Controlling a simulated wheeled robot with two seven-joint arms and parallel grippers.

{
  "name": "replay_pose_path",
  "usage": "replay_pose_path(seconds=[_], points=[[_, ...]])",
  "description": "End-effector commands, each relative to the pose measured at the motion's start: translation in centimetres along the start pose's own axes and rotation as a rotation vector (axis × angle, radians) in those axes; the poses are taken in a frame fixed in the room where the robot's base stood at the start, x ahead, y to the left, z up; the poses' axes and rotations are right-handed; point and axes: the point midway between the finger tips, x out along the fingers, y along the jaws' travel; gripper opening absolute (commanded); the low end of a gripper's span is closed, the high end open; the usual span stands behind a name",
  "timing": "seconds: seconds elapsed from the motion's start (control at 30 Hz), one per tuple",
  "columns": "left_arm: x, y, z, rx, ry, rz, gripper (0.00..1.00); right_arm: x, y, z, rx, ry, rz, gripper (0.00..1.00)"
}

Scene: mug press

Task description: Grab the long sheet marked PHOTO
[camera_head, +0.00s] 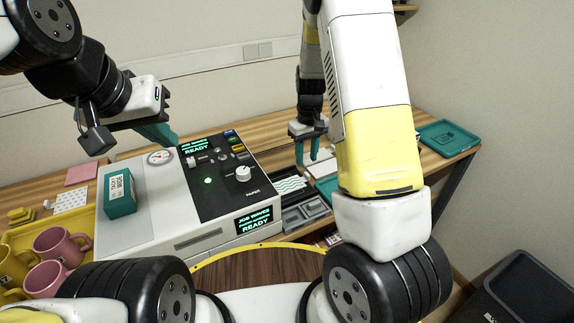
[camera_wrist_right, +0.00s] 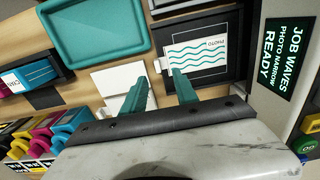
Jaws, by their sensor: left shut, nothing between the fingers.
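The sheet marked PHOTO (camera_wrist_right: 196,56) is white with teal wavy lines and lies in a black tray (camera_wrist_right: 232,78) beside the machine. In the head view the wavy sheet (camera_head: 289,185) shows at the machine's right side. My right gripper (camera_wrist_right: 158,88) is open and empty, its teal fingers apart, near the sheet's lower left edge in the wrist view. In the head view my right gripper (camera_head: 306,154) is behind the sheet. My left gripper (camera_head: 168,136) is shut and empty above the machine's back, away from the sheet.
The machine (camera_head: 190,190) has a screen (camera_wrist_right: 284,55) reading JOB WAVES, PHOTO NARROW, READY. Coloured cartridges (camera_wrist_right: 68,122) stand at lower left. Pink mugs (camera_head: 60,245) sit at far left.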

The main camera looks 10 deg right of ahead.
Motion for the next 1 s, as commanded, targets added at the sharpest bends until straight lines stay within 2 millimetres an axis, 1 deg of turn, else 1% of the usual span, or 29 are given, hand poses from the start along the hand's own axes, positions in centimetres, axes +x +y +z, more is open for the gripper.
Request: replay_pose_path(seconds=[0.4, 0.5, 0.73, 0.8, 0.87, 0.9, 0.93, 1.0], points=[[0.0, 0.0, 0.0, 0.000, 0.000, 0.000, 0.00, 5.6, 0.5, 0.2, 0.001, -0.001, -0.001, 0.35], [0.0, 0.0, 0.0, 0.000, 0.000, 0.000, 0.00, 6.2, 0.5, 0.2, 0.001, 0.000, -0.001, 0.35], [0.0, 0.0, 0.0, 0.000, 0.000, 0.000, 0.00, 6.2, 0.5, 0.2, 0.001, 0.001, 0.000, 0.35], [0.0, 0.0, 0.0, 0.000, 0.000, 0.000, 0.00, 6.2, 0.5, 0.2, 0.001, 0.001, -0.001, 0.22], [0.0, 0.0, 0.0, 0.000, 0.000, 0.000, 0.00, 6.2, 0.5, 0.2, 0.001, 0.001, -0.001, 0.10], [0.0, 0.0, 0.0, 0.000, 0.000, 0.000, 0.00, 6.2, 0.5, 0.2, 0.001, 0.001, -0.001, 0.02], [0.0, 0.0, 0.0, 0.000, 0.000, 0.000, 0.00, 6.2, 0.5, 0.2, 0.001, 0.001, -0.001, 0.00], [0.0, 0.0, 0.0, 0.000, 0.000, 0.000, 0.00, 6.2, 0.5, 0.2, 0.001, 0.001, 0.000, 0.00]])
